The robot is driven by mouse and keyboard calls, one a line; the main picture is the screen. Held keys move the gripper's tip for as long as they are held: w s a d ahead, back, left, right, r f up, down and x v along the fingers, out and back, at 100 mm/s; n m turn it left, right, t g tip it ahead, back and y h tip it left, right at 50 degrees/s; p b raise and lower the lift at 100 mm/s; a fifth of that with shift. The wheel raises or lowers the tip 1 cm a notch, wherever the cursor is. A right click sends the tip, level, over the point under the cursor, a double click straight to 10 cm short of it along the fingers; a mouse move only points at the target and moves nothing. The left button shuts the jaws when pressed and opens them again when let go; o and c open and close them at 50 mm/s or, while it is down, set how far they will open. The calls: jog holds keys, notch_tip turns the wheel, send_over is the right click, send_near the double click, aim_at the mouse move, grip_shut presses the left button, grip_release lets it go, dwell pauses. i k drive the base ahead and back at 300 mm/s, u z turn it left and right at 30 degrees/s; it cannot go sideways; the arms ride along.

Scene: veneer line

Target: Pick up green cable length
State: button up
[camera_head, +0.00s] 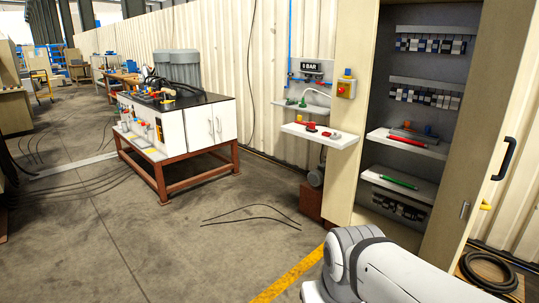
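The green cable length (399,181) looks like a short, straight green rod. It lies on a lower shelf (420,190) inside the open cabinet at the right. A similar red length (407,142) lies on the shelf above it. My white arm shows at the bottom right, in front of the cabinet's lower part. My gripper is out of view, so its state and its place relative to the green length do not show.
The cabinet door (497,130) stands open at the right, with a black handle. Small wall shelves (345,142) hold red and green items left of the cabinet. A white machine bench (208,124) stands further left. Loose black cables (250,219) lie on open floor.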

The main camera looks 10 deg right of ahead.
aim_at(405, 184)
jog(key=z, duration=0.6)
jog(key=i, duration=1.7)
jog(key=z, duration=0.75)
jog(key=i, duration=0.65)
jog(key=u, duration=0.1)
